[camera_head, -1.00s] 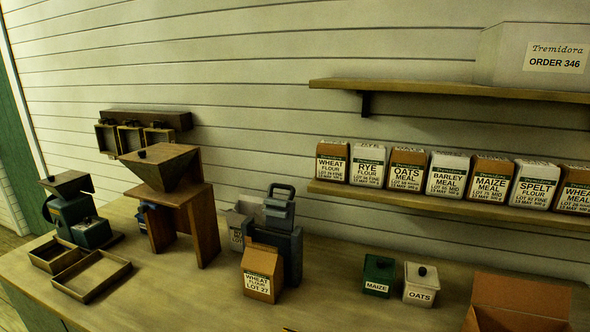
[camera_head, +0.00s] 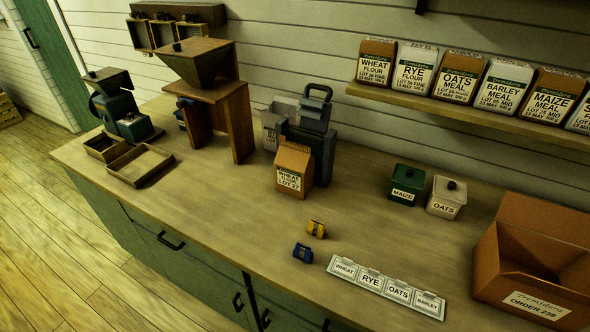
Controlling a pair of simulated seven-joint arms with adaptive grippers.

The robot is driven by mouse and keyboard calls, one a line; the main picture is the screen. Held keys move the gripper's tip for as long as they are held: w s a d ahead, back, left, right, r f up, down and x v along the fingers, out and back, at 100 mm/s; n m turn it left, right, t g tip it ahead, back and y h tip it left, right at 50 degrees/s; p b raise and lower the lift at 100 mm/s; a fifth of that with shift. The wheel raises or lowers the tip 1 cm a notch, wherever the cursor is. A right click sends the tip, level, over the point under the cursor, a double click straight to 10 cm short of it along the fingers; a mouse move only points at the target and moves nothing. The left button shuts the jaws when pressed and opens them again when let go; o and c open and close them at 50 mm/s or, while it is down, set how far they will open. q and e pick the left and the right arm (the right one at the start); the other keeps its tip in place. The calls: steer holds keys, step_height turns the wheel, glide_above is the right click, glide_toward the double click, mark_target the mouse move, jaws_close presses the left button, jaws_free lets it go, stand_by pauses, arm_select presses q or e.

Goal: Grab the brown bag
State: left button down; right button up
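A brown bag (camera_head: 293,168) labelled Wheat Flour Lot 27 stands upright on the counter near its middle. It is in front of a dark grey machine (camera_head: 312,130) with a handle on top; I cannot tell whether they touch. Other brown bags stand on the wall shelf: Wheat Flour (camera_head: 375,62), Oats Meal (camera_head: 458,76) and Maize Meal (camera_head: 545,97). Neither of my grippers shows in the head view.
A wooden hopper (camera_head: 195,65) stands left.

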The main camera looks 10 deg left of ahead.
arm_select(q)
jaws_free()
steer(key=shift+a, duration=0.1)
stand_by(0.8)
